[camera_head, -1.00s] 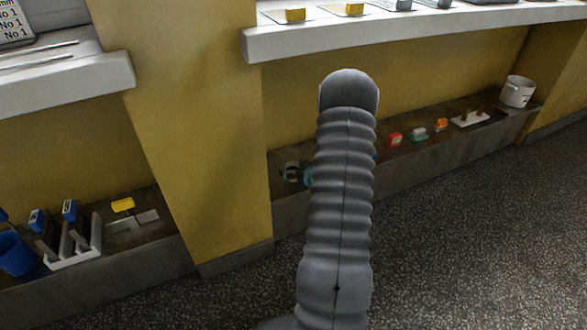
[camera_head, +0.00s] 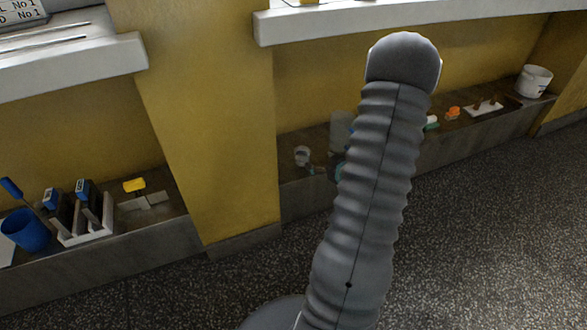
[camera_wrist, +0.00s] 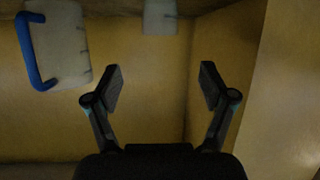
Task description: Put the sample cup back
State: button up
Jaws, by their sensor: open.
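A small pale cup-like thing (camera_head: 302,156) stands on the low ledge right of the yellow pillar in the head view; I cannot tell for sure that it is the sample cup. A taller translucent container (camera_head: 341,131) stands just right of it, partly behind my arm. My gripper (camera_wrist: 162,86) is open and empty in the wrist view, with yellow wall beyond its fingers. In the head view my arm hides the gripper. A grey translucent vessel (camera_wrist: 66,45) with a blue handle is at the wrist view's upper left. Another pale translucent thing (camera_wrist: 160,15) is at its top.
A blue bucket (camera_head: 25,230), a white rack (camera_head: 88,232) with blue-topped tools and a yellow-topped item (camera_head: 134,185) stand on the left ledge. A white pot (camera_head: 533,81) stands far right. A white counter (camera_head: 420,22) overhangs the right ledge. The speckled floor is clear.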

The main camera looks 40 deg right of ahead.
jog(key=w+a+r+g+h, duration=0.1)
jog(key=a+r+g, duration=0.1)
jog(key=a+r, duration=0.55)
jog(key=w+a+r+g+h, duration=0.15)
jog(key=a+r, duration=0.35)
jog(key=r, duration=0.6)
jog(key=s+a+r+g+y, duration=0.2)
jog(key=s+a+r, duration=0.1)
jog(key=s+a, duration=0.7)
jog(key=s+a+r+g+y, duration=0.2)
jog(key=s+a+r, duration=0.2)
jog(key=s+a, duration=0.7)
jog(key=shift+s+a+n, duration=0.3)
jog(key=shift+a, duration=0.75)
jog(key=shift+r, duration=0.1)
jog(key=shift+r+p, duration=0.9)
